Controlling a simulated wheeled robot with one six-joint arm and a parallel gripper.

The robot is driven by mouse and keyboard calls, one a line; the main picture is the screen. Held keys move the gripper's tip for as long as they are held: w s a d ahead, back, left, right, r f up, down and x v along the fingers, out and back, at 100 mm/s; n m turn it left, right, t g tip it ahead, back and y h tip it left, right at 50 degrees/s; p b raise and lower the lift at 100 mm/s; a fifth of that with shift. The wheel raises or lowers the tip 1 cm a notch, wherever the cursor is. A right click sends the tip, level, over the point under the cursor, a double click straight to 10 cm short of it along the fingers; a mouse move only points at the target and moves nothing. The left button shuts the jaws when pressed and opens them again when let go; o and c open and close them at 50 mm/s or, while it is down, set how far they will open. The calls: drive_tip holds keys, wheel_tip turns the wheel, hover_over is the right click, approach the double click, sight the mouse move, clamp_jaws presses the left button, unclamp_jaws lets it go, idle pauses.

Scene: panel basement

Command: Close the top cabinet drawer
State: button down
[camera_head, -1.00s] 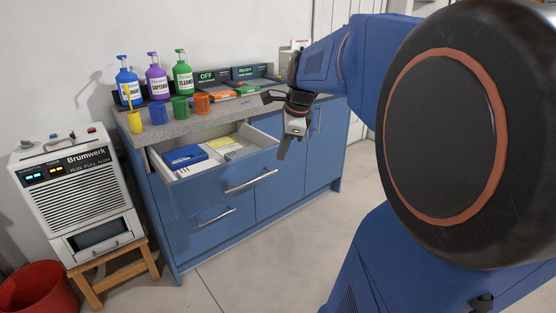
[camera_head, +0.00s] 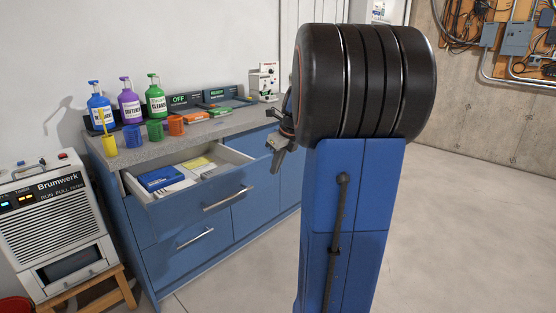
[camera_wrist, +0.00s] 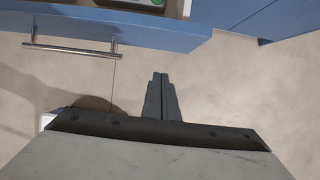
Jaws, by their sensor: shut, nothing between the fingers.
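The top drawer (camera_head: 205,204) of the blue cabinet (camera_head: 140,215) is pulled out, with a blue box (camera_head: 163,177), white papers and a yellow item inside. Its bar handle (camera_head: 226,199) is on the front. In the wrist view a blue front edge (camera_wrist: 120,22) with a bar handle (camera_wrist: 72,47) shows at the upper left, seen from above. My gripper (camera_wrist: 160,78) is shut and empty, pointing over the floor below that edge. In the head view my gripper (camera_head: 278,160) is partly hidden by my arm, right of the drawer.
Soap bottles (camera_head: 130,105), coloured cups (camera_head: 155,130) and sign boxes (camera_head: 217,95) stand on the grey counter. The lower drawer (camera_head: 180,255) looks shut. A white Brumwerk machine (camera_head: 55,222) on a wooden stool stands at left. Floor (camera_head: 455,220) at right is clear.

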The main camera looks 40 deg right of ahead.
sight(265, 170)
drive_tip(key=shift+w+a+f, duration=0.1)
drive_tip(key=shift+w+f, duration=0.5)
drive_tip(key=shift+w, duration=0.3)
drive_tip(key=shift+w+d+f, duration=0.1)
drive_tip(key=shift+w+f, duration=0.55)
drive_tip(key=shift+w, duration=0.3)
drive_tip(key=shift+w+a+f, duration=0.1)
drive_tip(key=shift+w+f, duration=0.5)
drive_tip(key=shift+w, duration=0.3)
drive_tip(key=shift+w, duration=0.1)
